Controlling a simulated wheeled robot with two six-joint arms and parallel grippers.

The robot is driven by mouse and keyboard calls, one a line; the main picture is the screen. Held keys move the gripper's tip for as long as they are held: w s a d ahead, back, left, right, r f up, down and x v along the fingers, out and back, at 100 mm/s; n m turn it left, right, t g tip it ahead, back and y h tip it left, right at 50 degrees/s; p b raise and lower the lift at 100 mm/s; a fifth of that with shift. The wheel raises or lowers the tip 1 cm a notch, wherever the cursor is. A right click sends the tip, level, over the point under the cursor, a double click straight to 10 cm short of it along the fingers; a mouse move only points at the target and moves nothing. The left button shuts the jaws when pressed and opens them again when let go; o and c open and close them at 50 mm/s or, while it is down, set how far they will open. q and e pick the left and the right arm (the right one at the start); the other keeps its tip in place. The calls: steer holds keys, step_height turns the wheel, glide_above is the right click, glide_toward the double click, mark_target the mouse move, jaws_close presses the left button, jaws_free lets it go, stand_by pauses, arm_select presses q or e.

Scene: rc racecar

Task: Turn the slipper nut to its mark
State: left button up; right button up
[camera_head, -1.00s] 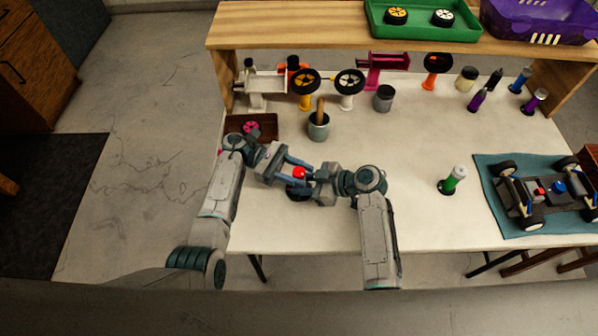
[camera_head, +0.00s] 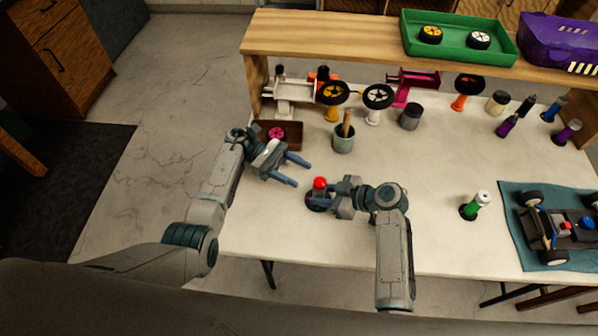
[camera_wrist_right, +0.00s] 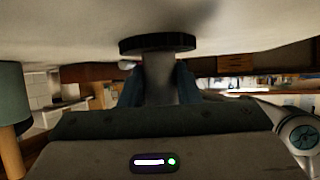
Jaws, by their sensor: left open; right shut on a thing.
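A red-topped tool (camera_head: 319,184) stands upright at a dark round base on the white table, left of centre. My right gripper (camera_head: 324,199) is shut on its shaft from the right, below the red top. In the right wrist view the grey shaft (camera_wrist_right: 158,75) is between the blue fingers, with the dark disc (camera_wrist_right: 158,43) at its end near the table. My left gripper (camera_head: 303,173) is open and empty, up and left of the red top. The car chassis (camera_head: 562,232) carries small red and blue parts; I cannot tell which is the slipper nut or see its mark.
The car lies on a teal mat (camera_head: 517,220) at the right. A green tool with a white top (camera_head: 476,206) stands between. A cup (camera_head: 344,142), a brown tray (camera_head: 292,130) and wheel stands line the back under a wooden shelf (camera_head: 330,40). The table's front middle is clear.

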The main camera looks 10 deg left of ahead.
mark_target(320, 182)
arm_select(q)
steer(key=shift+s+a+f+n+t, duration=0.3)
steer(key=shift+a+f+n+t, duration=0.15)
steer(key=shift+t, duration=0.35)
steer(key=s+a+n+t, duration=0.1)
steer(key=t, duration=0.1)
steer(key=a+n+t+h, duration=0.1)
steer(key=t, duration=0.1)
steer(key=s+a+n+t, duration=0.1)
steer(key=shift+s+a+r+n+t, duration=0.2)
steer(key=shift+s+r+n+t, duration=0.1)
steer(key=shift+s+n+t, duration=0.1)
steer(key=shift+s+a+r+n+t+h, duration=0.3)
steer(key=shift+r+n+t, duration=0.1)
steer(key=shift+t, duration=0.2)
steer(key=shift+s+d, duration=0.1)
steer(key=shift+d, duration=0.05)
steer(key=d, duration=0.7)
steer(key=w+d, duration=0.1)
steer(key=d, duration=0.3)
steer(key=shift+d, duration=0.3)
steer(key=c, duration=1)
